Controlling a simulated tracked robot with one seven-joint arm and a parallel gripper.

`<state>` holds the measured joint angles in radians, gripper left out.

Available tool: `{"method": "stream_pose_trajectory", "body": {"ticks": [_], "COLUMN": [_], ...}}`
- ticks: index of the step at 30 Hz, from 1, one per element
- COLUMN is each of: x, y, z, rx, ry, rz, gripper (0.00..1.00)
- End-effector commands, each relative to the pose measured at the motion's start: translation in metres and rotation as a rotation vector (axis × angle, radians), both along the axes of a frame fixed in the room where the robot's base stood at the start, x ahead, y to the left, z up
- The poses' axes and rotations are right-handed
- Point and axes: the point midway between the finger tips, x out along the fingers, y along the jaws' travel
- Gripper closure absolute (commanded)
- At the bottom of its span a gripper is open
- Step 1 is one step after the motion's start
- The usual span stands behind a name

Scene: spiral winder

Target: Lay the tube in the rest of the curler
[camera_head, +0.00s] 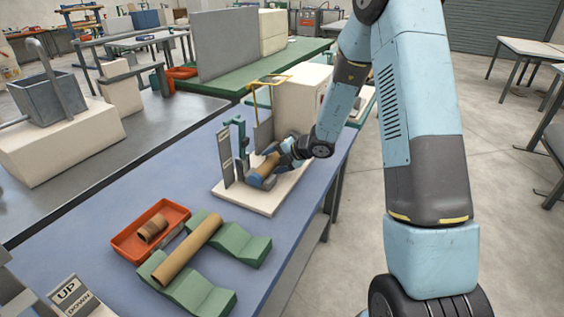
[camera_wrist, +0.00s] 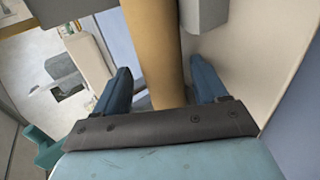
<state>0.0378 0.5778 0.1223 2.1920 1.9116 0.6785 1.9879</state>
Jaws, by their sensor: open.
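A tan tube (camera_head: 266,166) lies in the curler (camera_head: 240,199), a white-based stand with upright grey plates and a green post. It appears to lie in the blue-grey rest (camera_head: 256,181), though my gripper partly hides the contact. My gripper (camera_head: 279,157) is at the tube's far end. In the wrist view the tube (camera_wrist: 154,40) runs between the two blue fingers of my gripper (camera_wrist: 160,78), with gaps visible on both sides. The jaws are open. Another, longer tan tube (camera_head: 187,250) lies across two green V-shaped blocks.
The green blocks (camera_head: 255,246) and an orange tray (camera_head: 128,243) with short brown tube pieces (camera_head: 152,229) stand in front of the curler on the blue table. An UP/DOWN sign (camera_head: 70,295) is at lower left. A white box (camera_head: 302,97) stands behind the curler.

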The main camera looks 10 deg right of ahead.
Motion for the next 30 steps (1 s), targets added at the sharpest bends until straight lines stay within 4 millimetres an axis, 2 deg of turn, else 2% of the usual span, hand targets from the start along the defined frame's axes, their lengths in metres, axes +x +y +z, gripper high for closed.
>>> {"method": "stream_pose_trajectory", "body": {"ticks": [11, 30], "x": [-0.003, -0.052], "y": [-0.007, -0.080], "z": [0.004, 0.071], "rx": [-0.001, -0.002], "ry": [0.001, -0.001], "rz": [-0.003, -0.003], "gripper": [0.24, 0.24]}}
